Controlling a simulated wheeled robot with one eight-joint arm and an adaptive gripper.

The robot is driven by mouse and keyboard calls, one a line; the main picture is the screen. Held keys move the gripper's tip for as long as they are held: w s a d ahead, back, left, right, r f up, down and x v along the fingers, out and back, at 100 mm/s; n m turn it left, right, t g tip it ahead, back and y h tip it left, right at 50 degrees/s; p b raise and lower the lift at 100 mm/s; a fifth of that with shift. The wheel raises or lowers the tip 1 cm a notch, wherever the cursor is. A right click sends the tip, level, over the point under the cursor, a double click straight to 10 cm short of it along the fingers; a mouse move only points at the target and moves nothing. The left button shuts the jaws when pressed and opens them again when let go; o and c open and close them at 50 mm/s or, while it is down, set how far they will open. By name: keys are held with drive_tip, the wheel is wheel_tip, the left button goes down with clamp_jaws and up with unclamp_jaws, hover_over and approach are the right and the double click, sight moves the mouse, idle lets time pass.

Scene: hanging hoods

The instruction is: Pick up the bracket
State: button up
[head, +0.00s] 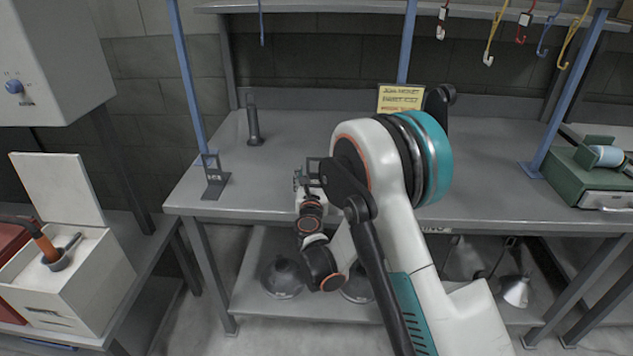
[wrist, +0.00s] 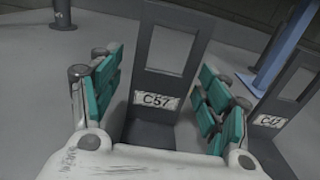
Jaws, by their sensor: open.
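A dark grey bracket (wrist: 158,86) stands upright between my open fingers in the wrist view. It has a rectangular window at its top and a label reading C57. My gripper (wrist: 160,72) has a teal-padded finger on each side of it, with visible gaps. In the head view my gripper (head: 302,182) is low over the workbench, and the bracket's dark frame (head: 316,163) shows just beside it, partly hidden by my arm. A second, similar bracket (wrist: 270,120), labelled C42, stands to the right in the wrist view; a like one (head: 214,180) stands at the bench's left end.
The grey workbench (head: 470,190) also bears a dark upright cylinder (head: 254,125) and a yellow sign (head: 400,97). Blue posts rise at its left (head: 186,80) and right (head: 570,95). Hooks hang from the shelf above. The bench between the left bracket and my gripper is clear.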

drive_tip(key=c, duration=1.6)
drive_tip(key=shift+r, duration=0.1)
